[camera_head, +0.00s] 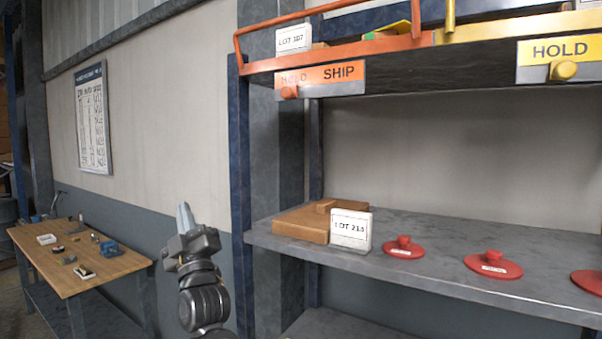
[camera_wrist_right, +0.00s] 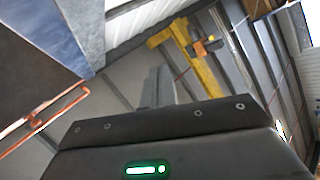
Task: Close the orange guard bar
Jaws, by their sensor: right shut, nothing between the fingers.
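The orange guard bar (camera_head: 300,15) stands up from the orange front edge of the upper shelf, at the top of the head view. Its upper part runs out of the picture, and I cannot tell whether it is latched. An orange bar also shows at the left of the right wrist view (camera_wrist_right: 42,122). My right gripper (camera_head: 184,214) is shut and empty, pointing up, left of the rack's blue post and well below the bar. It touches nothing. My left gripper is not in view.
An orange HOLD/SHIP sign (camera_head: 320,80) with a knob hangs under the shelf edge; a yellow HOLD sign (camera_head: 560,52) hangs to its right. The lower shelf (camera_head: 450,250) holds a brown box (camera_head: 302,226), a lot card and red discs. A wooden table (camera_head: 75,255) stands left.

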